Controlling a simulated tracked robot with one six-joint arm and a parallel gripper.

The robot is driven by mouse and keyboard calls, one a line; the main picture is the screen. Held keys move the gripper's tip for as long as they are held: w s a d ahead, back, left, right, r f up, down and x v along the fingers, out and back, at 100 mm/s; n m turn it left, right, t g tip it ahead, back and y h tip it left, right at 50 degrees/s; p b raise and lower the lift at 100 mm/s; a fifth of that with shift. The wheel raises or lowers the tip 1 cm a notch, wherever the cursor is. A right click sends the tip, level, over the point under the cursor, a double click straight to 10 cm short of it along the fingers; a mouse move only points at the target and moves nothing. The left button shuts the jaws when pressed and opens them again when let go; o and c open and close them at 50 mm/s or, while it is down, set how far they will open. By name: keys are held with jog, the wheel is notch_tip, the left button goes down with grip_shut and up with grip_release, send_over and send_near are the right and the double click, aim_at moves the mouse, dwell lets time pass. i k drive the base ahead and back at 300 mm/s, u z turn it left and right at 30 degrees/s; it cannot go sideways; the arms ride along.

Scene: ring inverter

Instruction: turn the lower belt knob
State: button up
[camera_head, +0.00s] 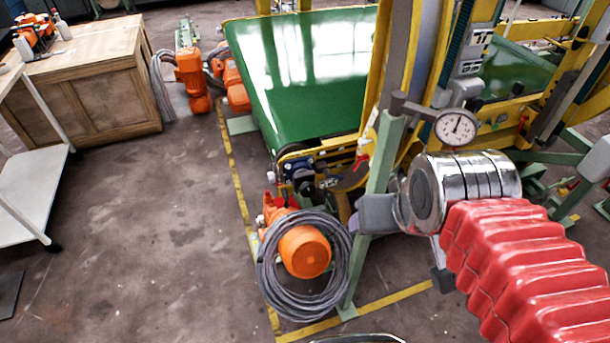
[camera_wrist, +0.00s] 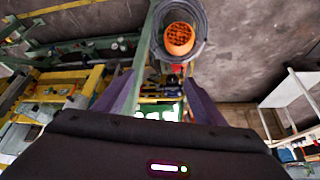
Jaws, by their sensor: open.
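The green belt (camera_head: 310,70) runs inside a yellow-framed machine in the head view. At its near lower end is a cluster of dark fittings (camera_head: 305,182), with small red parts beside it. I cannot tell for sure which fitting is the lower belt knob. My gripper (camera_head: 410,246) is partly hidden by its chrome wrist and hangs in front of the machine, right of these fittings. In the wrist view my gripper (camera_wrist: 160,85) has its two grey-purple fingers wide apart, with nothing held. Small dark and red fittings (camera_wrist: 175,68) show between the fingers, beyond the tips.
An orange motor (camera_head: 304,252) ringed by a coiled grey cable (camera_head: 265,270) is below the fittings. A green post (camera_head: 380,170) rises close to my gripper. A dial gauge (camera_head: 456,127) is above my wrist. A wooden cabinet (camera_head: 100,95) stands left; the floor between is clear.

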aim_at(308, 189)
jog(key=k, duration=0.5)
jog(key=u, duration=1.1)
jog(key=i, duration=0.75)
jog(key=u, duration=0.4)
